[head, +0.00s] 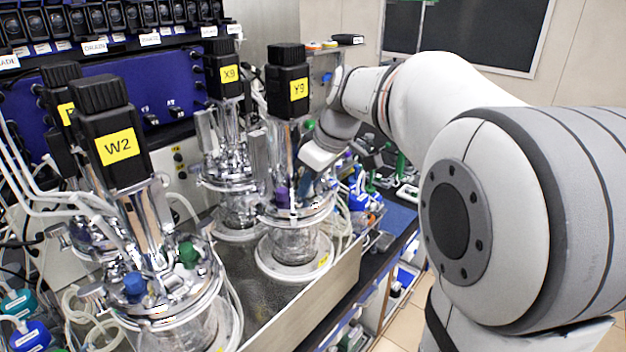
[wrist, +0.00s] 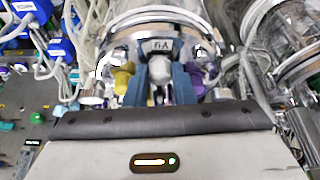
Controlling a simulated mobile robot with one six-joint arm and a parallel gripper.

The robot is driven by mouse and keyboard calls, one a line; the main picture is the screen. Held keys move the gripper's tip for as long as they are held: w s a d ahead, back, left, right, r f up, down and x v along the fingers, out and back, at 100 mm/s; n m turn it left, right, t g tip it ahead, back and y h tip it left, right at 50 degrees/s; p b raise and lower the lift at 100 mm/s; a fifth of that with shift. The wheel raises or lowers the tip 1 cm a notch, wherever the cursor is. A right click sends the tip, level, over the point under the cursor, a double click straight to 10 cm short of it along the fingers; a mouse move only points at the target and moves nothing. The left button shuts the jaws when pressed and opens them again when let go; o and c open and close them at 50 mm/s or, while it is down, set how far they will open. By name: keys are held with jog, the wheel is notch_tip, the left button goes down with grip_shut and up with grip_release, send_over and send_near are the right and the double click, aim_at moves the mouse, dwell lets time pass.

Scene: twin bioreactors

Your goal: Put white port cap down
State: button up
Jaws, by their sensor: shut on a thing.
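The white port cap (wrist: 160,69) is between the two blue-grey fingers of my gripper (wrist: 160,84) in the wrist view. The gripper is shut on it, over the head plate of a glass-and-steel vessel. I cannot tell whether the cap touches a port. In the head view my gripper (head: 306,178) reaches in from the right beside the vessel marked Y9 (head: 287,85). The cap cannot be made out clearly there. A yellow cap (wrist: 122,80) and a purple cap (wrist: 191,81) flank the fingers in the wrist view.
Vessel W2 (head: 110,140) stands front left with blue and green caps. Vessel X9 (head: 224,75) stands behind Y9. The vessels stand in a metal tray (head: 325,290). Tubing and blue-capped bottles crowd the area right of Y9. A dark bench (wrist: 40,118) holds small coloured parts.

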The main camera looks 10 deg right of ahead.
jog(key=shift+s+f+b, duration=0.2)
jog(key=shift+f+b, duration=0.3)
jog(key=shift+f, duration=0.25)
jog(key=o, duration=0.9)
jog(key=shift+d+f, duration=0.1)
jog(key=shift+f, duration=0.05)
jog(key=shift+o, duration=0.2)
jog(key=shift+w+r+p, duration=0.1)
jog(key=shift+r+p, duration=0.55)
jog(key=shift+r, duration=0.3)
jog(key=b+v, duration=0.1)
jog(key=v, duration=1.1)
jog(key=s+a+f+m+h, duration=0.2)
jog(key=s+f+m, duration=0.6)
jog(key=s+f, duration=1)
notch_tip(320, 180, down, 4)
jog(key=shift+s+a+f+m+h, duration=0.2)
jog(key=shift+a+m+h, duration=0.1)
jog(key=shift+a+h, duration=0.15)
